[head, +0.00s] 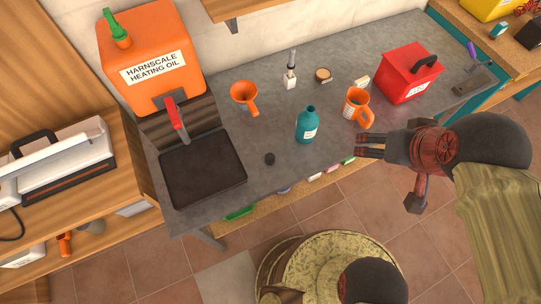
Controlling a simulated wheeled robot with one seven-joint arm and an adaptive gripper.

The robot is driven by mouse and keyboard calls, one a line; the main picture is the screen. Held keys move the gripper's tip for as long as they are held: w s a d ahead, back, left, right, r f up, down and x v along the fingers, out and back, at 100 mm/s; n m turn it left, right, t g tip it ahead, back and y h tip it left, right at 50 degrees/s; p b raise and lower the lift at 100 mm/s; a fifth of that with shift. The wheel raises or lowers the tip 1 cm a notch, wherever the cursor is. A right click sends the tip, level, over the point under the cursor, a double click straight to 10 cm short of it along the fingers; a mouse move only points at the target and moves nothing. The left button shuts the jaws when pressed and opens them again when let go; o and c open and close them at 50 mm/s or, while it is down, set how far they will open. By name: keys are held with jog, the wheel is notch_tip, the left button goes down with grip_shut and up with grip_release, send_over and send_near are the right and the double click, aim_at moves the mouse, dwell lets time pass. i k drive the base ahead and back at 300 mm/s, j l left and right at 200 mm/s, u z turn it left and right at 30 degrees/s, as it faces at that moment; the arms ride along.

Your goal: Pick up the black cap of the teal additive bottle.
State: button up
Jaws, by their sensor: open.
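The teal additive bottle (306,127) stands upright on the grey worktop, and its top looks uncapped. My gripper (358,145) is open and empty. It points left, to the right of the bottle and near the front edge of the worktop, apart from both bottle and cap.
A dark tray (203,168) sits left of the cap, below the orange oil tank (150,58) with its red-handled tap (176,115). An orange funnel (243,96), an orange jug (356,105) and a red box (408,74) stand farther back. Worktop around the cap is clear.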

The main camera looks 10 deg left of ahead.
aim_at(269, 158)
jog(key=j, duration=0.45)
jog(key=k+j, duration=0.15)
jog(key=j, duration=0.7)
jog(key=k+z, duration=0.05)
